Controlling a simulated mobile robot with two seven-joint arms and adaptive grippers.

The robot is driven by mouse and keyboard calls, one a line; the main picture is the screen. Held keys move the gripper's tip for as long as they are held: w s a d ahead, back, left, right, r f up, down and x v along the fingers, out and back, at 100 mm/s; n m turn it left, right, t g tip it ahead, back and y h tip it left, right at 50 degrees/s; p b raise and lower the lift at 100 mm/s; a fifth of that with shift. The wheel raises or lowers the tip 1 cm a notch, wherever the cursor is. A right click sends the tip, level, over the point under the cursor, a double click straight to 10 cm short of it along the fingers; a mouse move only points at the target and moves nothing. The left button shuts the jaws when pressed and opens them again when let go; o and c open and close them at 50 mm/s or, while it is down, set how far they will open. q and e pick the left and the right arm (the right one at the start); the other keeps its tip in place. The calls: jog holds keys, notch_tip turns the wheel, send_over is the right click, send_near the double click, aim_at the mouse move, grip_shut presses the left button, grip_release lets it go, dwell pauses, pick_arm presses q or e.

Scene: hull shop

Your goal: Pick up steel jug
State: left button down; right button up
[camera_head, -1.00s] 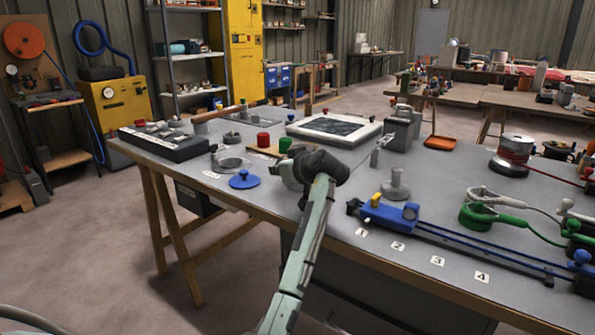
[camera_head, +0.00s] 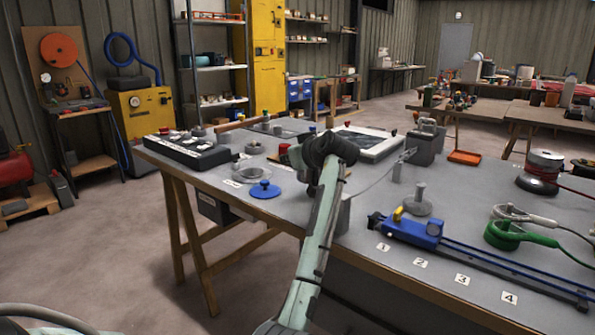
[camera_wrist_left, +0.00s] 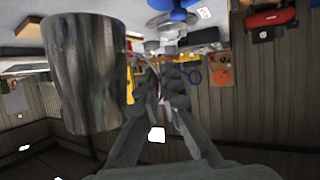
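A tall grey steel cylinder, which I take to be the steel jug (camera_wrist_left: 85,75), stands large and close at the left of the left wrist view. That view appears upside down. In the head view only a grey part of the jug (camera_head: 343,214) shows, just right of my forearm near the table's front edge; my arm hides the rest. My left gripper (camera_wrist_left: 161,82) is beside the jug, not around it. Its fingers lie near each other with nothing visibly held, and their opening is unclear. In the head view my dark wrist mostly hides the gripper (camera_head: 302,160).
On the grey table (camera_head: 375,265), a blue lid (camera_head: 265,190) lies left of my arm. A grey weight with a stem (camera_head: 418,203) and a blue clamp tool (camera_head: 415,230) lie to the right. A white-framed tray (camera_head: 372,143) and a dark box (camera_head: 187,150) are farther back.

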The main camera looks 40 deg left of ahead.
pick_arm(q)
jog(key=s+a+r, duration=0.1)
jog(key=a+r, duration=0.4)
jog(key=a, duration=0.3)
jog(key=shift+a+r+b, duration=0.25)
jog(key=shift+a+b, duration=0.05)
jog(key=shift+b, duration=0.05)
pick_arm(e)
jog(key=w+r, duration=0.2)
jog(key=r, duration=0.1)
jog(key=shift+a+r, duration=0.15)
jog(key=shift+a, duration=0.05)
pick_arm(q)
jog(key=shift+s, duration=0.1)
jog(key=shift+a, duration=0.1)
pick_arm(e)
jog(key=shift+a, duration=0.1)
dwell(2.2)
